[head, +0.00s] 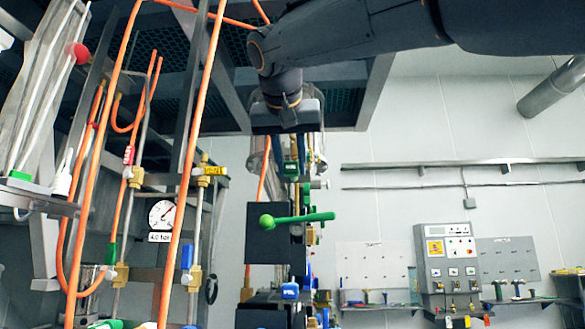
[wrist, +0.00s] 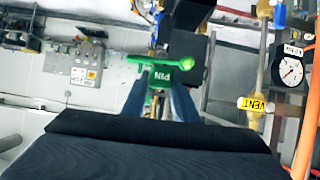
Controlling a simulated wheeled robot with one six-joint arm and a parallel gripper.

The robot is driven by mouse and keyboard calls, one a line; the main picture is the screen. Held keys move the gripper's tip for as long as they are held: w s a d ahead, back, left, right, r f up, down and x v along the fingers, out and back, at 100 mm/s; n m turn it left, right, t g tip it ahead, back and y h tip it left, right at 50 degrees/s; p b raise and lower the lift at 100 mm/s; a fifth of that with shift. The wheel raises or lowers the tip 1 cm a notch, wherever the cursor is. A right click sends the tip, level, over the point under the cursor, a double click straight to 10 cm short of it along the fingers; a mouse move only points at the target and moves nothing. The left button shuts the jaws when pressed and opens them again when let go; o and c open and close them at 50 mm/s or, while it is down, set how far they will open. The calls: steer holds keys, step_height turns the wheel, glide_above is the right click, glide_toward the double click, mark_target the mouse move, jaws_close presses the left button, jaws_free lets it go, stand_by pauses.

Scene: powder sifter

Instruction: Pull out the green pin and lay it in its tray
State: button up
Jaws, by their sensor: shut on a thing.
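My gripper (head: 290,172) hangs from above in the head view, pointing down. In the wrist view its two blue-grey fingers are shut on the green pin (wrist: 172,78), whose green block reads "PIN". A green bar with a ball at one end (head: 305,217) shows below my gripper in the head view. It also crosses just beyond the fingertips in the wrist view (wrist: 195,65). I cannot tell whether this bar is joined to the pin. The pin's lower part is hidden, so I cannot tell how it sits. I cannot make out its tray.
Orange hoses (head: 190,165) and pipes stand at left, with a yellow VENT tag (head: 213,170) and a pressure gauge (head: 162,212). A dark plate (head: 263,240) stands behind the green bar. A control cabinet (head: 448,265) is on the far wall. The space right of my gripper looks open.

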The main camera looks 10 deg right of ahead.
step_height(320, 180, up, 7)
steer(key=s+a+p, duration=0.1)
steer(key=s+p, duration=0.1)
steer(key=p, duration=0.4)
steer(key=shift+g, duration=0.3)
steer(key=shift+w+d+f+p, duration=0.1)
steer(key=shift+w+d+p, duration=0.5)
steer(key=shift+w, duration=1.3)
steer(key=shift+w+d+f+p, duration=0.1)
steer(key=shift+w+d+p, duration=0.5)
steer(key=shift+w, duration=1.3)
steer(key=shift+w+d+f+p, duration=0.1)
steer(key=shift+w+d+p, duration=0.45)
steer(key=shift+w, duration=1.35)
steer(key=shift+w+d+f, duration=0.1)
steer(key=shift+w+d, duration=0.05)
steer(key=shift+w, duration=0.4)
steer(key=shift+f+b, duration=0.55)
steer(key=shift+f, duration=0.15)
steer(key=shift+f+b, duration=0.4)
steer(key=o, duration=1.2)
steer(key=shift+c, duration=0.2)
steer(key=shift+s, duration=0.1)
steer(key=shift+b+v, duration=1.2)
steer(key=shift+v, duration=2.75)
